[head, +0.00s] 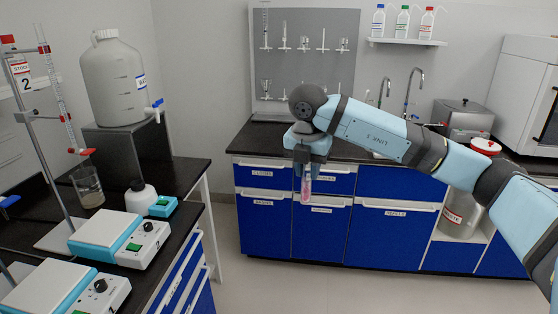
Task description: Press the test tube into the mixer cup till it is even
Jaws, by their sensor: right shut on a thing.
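My right gripper (305,168) is shut on a test tube (306,187). The tube hangs upright below the fingers with pink liquid in its lower part. It is in front of the blue cabinets, clear of any surface. I cannot make out a mixer cup for certain; a small teal device (163,207) stands on the left bench beside a white bottle. My left gripper is not in view.
The black left bench (180,178) holds two stirrer plates (118,235), a burette stand, a beaker (88,188) and a large jug (112,80) on a dark box. Open floor (300,275) lies between this bench and the blue cabinets (265,222).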

